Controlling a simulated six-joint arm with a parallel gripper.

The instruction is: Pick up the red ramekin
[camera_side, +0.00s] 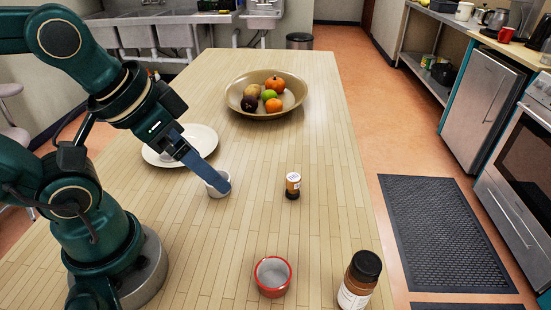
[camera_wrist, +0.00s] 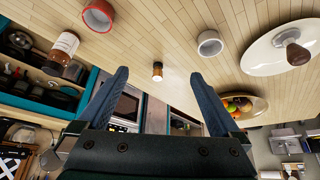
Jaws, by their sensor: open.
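The red ramekin (camera_side: 273,276) stands upright on the wooden table near its front edge in the side view, and looks empty with a pale inside. In the wrist view the red ramekin (camera_wrist: 98,16) is at the upper left, beyond the left finger. My gripper (camera_side: 222,188) is above the table around a white ramekin in the side view, well to the upper left of the red one. In the wrist view my gripper (camera_wrist: 162,72) has its two blue fingers wide apart with nothing between them. The fingers do not touch the red ramekin.
A white ramekin (camera_side: 217,190) is by the fingertips. A small bottle (camera_side: 293,186) stands mid-table. A white plate (camera_side: 204,138) and a fruit bowl (camera_side: 268,111) are farther back. Table between is clear.

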